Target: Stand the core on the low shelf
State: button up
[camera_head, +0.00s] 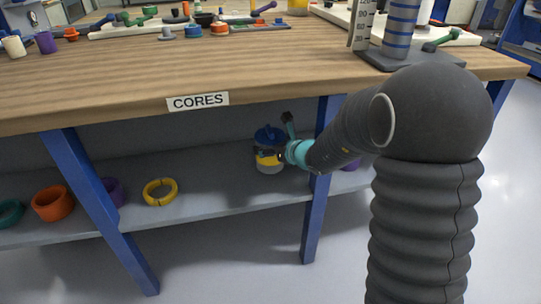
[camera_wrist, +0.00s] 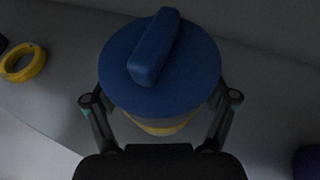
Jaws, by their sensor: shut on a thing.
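The core, a short upright cylinder with a blue top and a yellow-and-pale lower body (camera_head: 268,163), is under the tabletop, over the low shelf (camera_head: 222,183). In the wrist view its round blue top with a raised bar (camera_wrist: 160,62) fills the upper middle. My gripper (camera_head: 272,154) reaches in from the right, and its two fingers (camera_wrist: 160,112) close on either side of the core. The core looks upright. I cannot tell whether its base touches the shelf. Its underside is hidden.
A yellow ring (camera_head: 160,192), a purple one (camera_head: 113,192), an orange one (camera_head: 53,203) and a teal one (camera_head: 10,213) lie left on the shelf. A blue table leg (camera_head: 311,225) stands near my arm. The wooden tabletop (camera_head: 270,70) is above. Shelf space beside the core is bare.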

notch_tip(320, 180, down, 3)
jog(key=shift+f+b, duration=0.1)
jog(key=shift+b, duration=0.25)
jog(key=shift+w+f, duration=0.25)
jog(key=shift+f, duration=0.1)
jog(key=shift+f, duration=0.15)
jog(key=o, duration=1.1)
